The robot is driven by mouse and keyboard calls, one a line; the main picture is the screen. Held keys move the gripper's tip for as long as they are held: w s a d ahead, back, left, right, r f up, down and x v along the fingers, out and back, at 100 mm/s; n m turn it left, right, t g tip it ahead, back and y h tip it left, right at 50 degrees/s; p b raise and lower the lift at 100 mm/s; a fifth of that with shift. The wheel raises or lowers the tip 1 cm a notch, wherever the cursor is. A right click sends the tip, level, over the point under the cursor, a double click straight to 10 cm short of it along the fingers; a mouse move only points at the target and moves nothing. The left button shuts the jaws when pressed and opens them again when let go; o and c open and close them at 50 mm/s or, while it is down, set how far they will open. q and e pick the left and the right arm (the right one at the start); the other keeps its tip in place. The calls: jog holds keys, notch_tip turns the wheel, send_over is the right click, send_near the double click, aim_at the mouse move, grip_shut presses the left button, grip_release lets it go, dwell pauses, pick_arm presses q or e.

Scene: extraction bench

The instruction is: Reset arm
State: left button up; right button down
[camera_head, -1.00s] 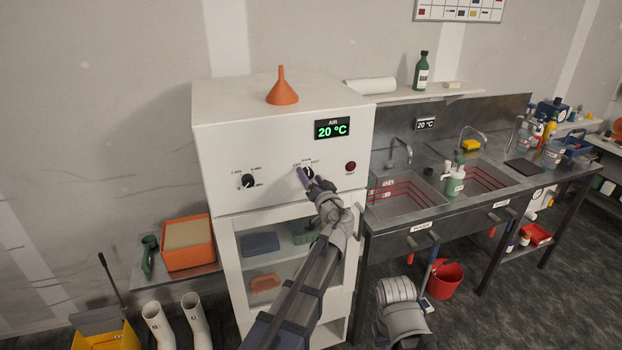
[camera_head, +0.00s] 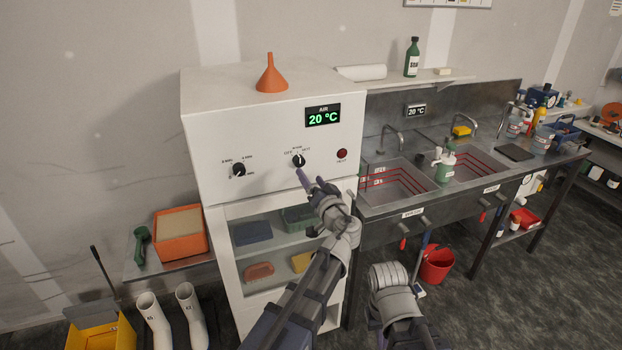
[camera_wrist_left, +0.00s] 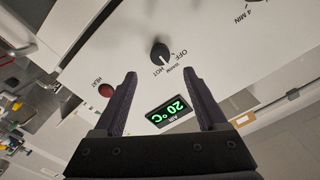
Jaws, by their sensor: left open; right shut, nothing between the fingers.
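My left gripper (camera_head: 309,178) is open and empty in front of the white cabinet (camera_head: 215,115). Its two dark fingers also show in the left wrist view (camera_wrist_left: 158,82), apart from the panel. The black dial (camera_head: 298,160) with OFF and HOT labels is just beyond the fingertips and not touched. In the left wrist view the dial (camera_wrist_left: 160,52) has its pointer towards the small middle label. The AIR display (camera_head: 323,115) reads 20 °C. Part of my right arm (camera_head: 395,300) shows at the bottom; its fingers are not visible.
A second dial (camera_head: 239,170) and a HEAT lamp (camera_head: 342,154) are on the panel. An orange funnel (camera_head: 271,75) stands on the cabinet. Sinks with a green pump bottle (camera_head: 445,165) are on the right. Open floor lies in front of the bench.

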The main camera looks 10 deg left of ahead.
pick_arm(q)
jog(key=s+d+f+g+h, duration=0.1)
jog(key=s+f+g+h, duration=0.2)
jog(key=s+f+g, duration=0.9)
jog(key=s+d+f+m+g+h, duration=0.1)
jog(key=s+d+f+m+h, duration=0.1)
jog(key=s+d+f, duration=0.3)
jog(key=s+d+f+m+g+h+b, duration=0.1)
jog(key=s+d+f, duration=0.5)
jog(key=s, duration=0.6)
jog(key=g+h, duration=0.1)
jog(key=h, duration=0.1)
jog(key=shift+s+m+h, duration=0.3)
jog(key=shift+m+h, duration=0.1)
